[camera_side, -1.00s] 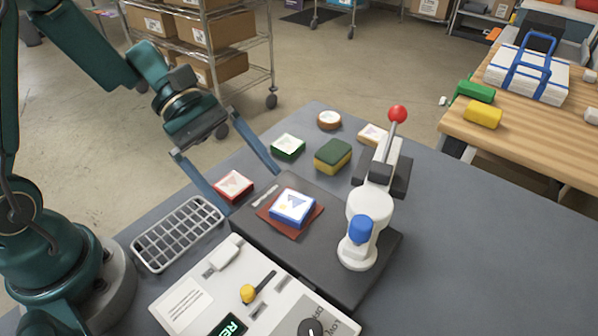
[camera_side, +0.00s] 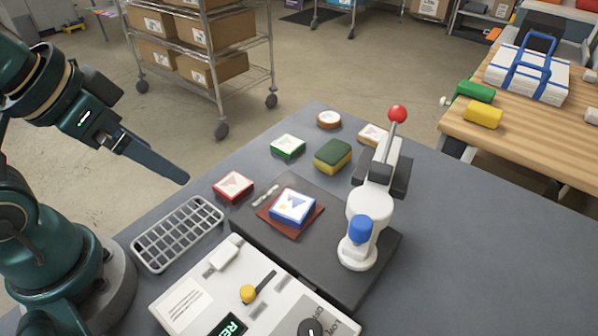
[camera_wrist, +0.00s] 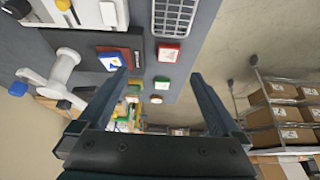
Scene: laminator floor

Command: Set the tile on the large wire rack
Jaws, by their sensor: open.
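A blue-sided tile (camera_side: 292,207) with a printed white top lies on a dark red mat (camera_side: 312,222) on the press's dark base; the wrist view also shows this tile (camera_wrist: 110,61). The grey wire rack (camera_side: 177,234) lies flat and empty on the table at the left, and its end shows in the wrist view (camera_wrist: 172,20). My gripper (camera_side: 184,178) is raised above and behind the rack, apart from the tiles. In the wrist view my gripper (camera_wrist: 158,76) has its two fingers wide apart with nothing held. In the side view one finger hides the other.
A red tile (camera_side: 233,185) lies between rack and press. A green tile (camera_side: 288,146), a sponge (camera_side: 333,156) and a round brown-edged piece (camera_side: 329,119) lie farther back. The white press (camera_side: 365,210) has a tall red-knobbed lever. A control panel (camera_side: 205,290) fills the front.

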